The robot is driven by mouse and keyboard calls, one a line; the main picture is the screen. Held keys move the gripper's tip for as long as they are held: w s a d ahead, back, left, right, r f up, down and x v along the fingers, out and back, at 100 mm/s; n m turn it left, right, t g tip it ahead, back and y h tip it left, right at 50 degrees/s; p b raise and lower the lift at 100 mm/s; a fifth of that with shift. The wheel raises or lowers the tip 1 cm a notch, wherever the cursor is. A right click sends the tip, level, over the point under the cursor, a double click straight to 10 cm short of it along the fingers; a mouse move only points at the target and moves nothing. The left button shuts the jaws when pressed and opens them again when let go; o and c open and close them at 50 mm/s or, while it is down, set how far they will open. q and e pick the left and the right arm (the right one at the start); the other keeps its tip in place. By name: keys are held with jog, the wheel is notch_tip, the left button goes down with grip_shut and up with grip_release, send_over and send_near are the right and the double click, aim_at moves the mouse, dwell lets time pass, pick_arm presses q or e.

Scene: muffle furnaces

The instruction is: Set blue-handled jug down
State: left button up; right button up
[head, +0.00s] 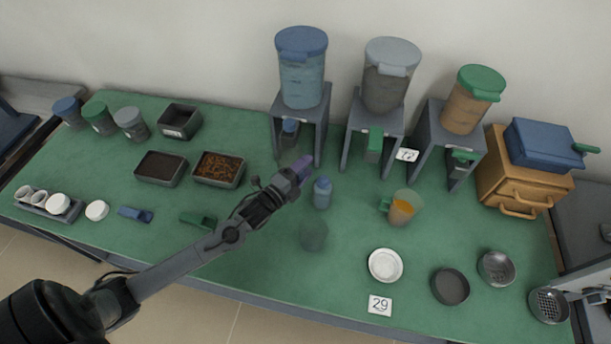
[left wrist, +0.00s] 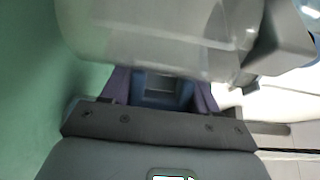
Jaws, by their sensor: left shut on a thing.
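My left gripper (head: 300,170), with purple fingers, reaches over the middle of the green table. In the left wrist view it is shut on the blue handle (left wrist: 160,88) of the blue-handled jug (left wrist: 155,38). The jug's clear, greyish body fills the upper part of that view, just beyond the fingers. My right gripper is not in view.
A green-handled jug (head: 403,209) with orange contents stands to the right. Dispensers on grey stands (head: 324,115) line the back. A white dish (head: 385,265) lies near card 29 (head: 380,305).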

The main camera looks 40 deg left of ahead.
pick_arm(q)
jog(key=shift+w, duration=0.3)
jog(key=shift+f+b, duration=0.5)
jog(key=shift+f, duration=1.25)
jog(key=shift+f, duration=0.2)
jog(key=o, duration=1.1)
jog(key=shift+c, duration=0.2)
jog(key=shift+r, duration=0.1)
